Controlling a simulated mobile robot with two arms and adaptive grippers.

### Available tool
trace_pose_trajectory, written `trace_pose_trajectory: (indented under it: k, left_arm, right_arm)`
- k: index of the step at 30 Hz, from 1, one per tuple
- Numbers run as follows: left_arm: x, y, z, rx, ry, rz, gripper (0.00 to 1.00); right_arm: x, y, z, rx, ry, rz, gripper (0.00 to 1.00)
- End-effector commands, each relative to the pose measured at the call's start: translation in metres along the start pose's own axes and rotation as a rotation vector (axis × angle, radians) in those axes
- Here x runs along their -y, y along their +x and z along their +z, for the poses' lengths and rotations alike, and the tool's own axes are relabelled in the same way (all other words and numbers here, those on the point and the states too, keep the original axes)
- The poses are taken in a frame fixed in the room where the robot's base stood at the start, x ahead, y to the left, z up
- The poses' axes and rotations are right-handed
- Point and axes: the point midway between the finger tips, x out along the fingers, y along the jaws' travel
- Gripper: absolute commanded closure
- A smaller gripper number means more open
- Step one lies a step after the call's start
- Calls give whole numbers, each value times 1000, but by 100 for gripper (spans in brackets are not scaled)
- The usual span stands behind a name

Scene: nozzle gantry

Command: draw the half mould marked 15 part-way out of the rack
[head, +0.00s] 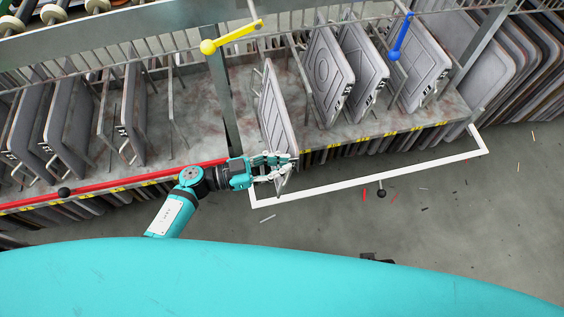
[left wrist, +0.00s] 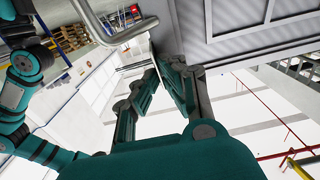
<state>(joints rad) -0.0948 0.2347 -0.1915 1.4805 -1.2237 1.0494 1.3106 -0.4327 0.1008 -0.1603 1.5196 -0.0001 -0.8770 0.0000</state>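A grey ribbed half mould (head: 274,115) stands on edge in the middle bay of the rack, tilted. Its lower front corner juts out past the rack's front edge, further than its neighbours. I cannot read its number. My left gripper (head: 272,166) is at that front edge, with fingers on both sides of the plate. In the left wrist view the fingers (left wrist: 160,72) lie close together at the edge of the grey plate (left wrist: 253,28) and appear shut on it; the contact is partly hidden. My right gripper is not in view.
Several other half moulds (head: 329,75) stand to the right, and more (head: 70,122) to the left. A white bar frame (head: 345,183) with a black knob reaches out in front of the bay. A red bar (head: 125,180) runs along the left bay. Yellow (head: 232,38) and blue (head: 400,38) levers are above.

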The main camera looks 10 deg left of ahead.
Motion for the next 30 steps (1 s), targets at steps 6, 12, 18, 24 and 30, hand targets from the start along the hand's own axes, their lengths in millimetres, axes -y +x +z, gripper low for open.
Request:
trace_pose_trajectory:
  k: [6, 12, 18, 24, 30]
  left_arm:
    - [-1, 0, -1, -2, -1, 2, 100]
    - [-1, 0, -1, -3, -2, 2, 92]
    - [0, 0, -1, -2, -1, 1, 67]
    - [0, 0, 0, -1, 0, 0, 67]
    - [0, -14, 1, 3, -1, -1, 67]
  right_arm:
    - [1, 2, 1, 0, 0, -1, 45]
    - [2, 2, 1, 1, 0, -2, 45]
    - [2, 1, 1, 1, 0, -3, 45]
    - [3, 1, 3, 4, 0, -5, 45]
    - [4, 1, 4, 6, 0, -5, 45]
